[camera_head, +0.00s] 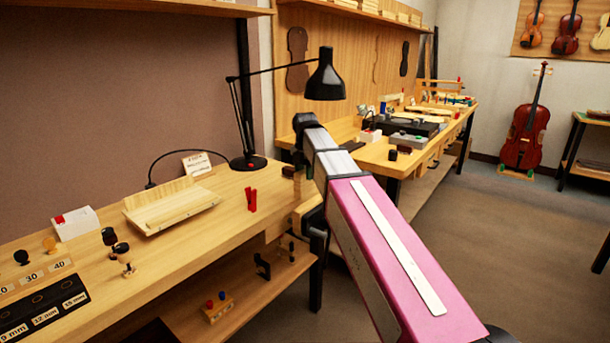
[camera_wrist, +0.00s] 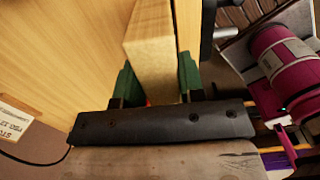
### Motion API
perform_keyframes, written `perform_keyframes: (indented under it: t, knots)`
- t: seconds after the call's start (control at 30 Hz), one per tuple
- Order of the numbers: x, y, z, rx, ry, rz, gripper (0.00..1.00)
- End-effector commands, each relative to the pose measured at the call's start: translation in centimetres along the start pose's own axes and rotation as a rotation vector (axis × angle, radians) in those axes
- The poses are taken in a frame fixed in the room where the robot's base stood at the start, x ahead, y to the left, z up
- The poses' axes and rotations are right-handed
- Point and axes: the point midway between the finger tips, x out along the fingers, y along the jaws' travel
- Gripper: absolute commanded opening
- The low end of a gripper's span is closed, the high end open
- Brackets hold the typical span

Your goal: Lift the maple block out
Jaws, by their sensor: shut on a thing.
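The maple block (camera_wrist: 150,45) is a pale, upright rectangular piece in the wrist view. My gripper (camera_wrist: 157,77) is shut on it, with one green finger on each side face. The block's far end runs out of the top of the wrist view, so I cannot tell whether it still touches anything there. In the head view my arm reaches to the right end of the near bench and hides the fingertips; I cannot make out the block there for certain.
The near bench (camera_head: 190,240) holds a wooden cradle (camera_head: 170,207), a red clip (camera_head: 251,199) and a black lamp (camera_head: 326,78). A second bench (camera_head: 375,155) stands behind my arm. A small printed card (camera_wrist: 16,117) shows at the wrist view's left.

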Motion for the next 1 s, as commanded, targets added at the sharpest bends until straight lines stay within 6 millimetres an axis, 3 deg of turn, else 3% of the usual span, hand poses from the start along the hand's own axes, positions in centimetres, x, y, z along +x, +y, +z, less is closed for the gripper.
perform_keyframes:
  t: [1.0]
  knots:
    - [-6.6, 0.0, 0.0, 0.0, 0.0, 0.0, 0.17]
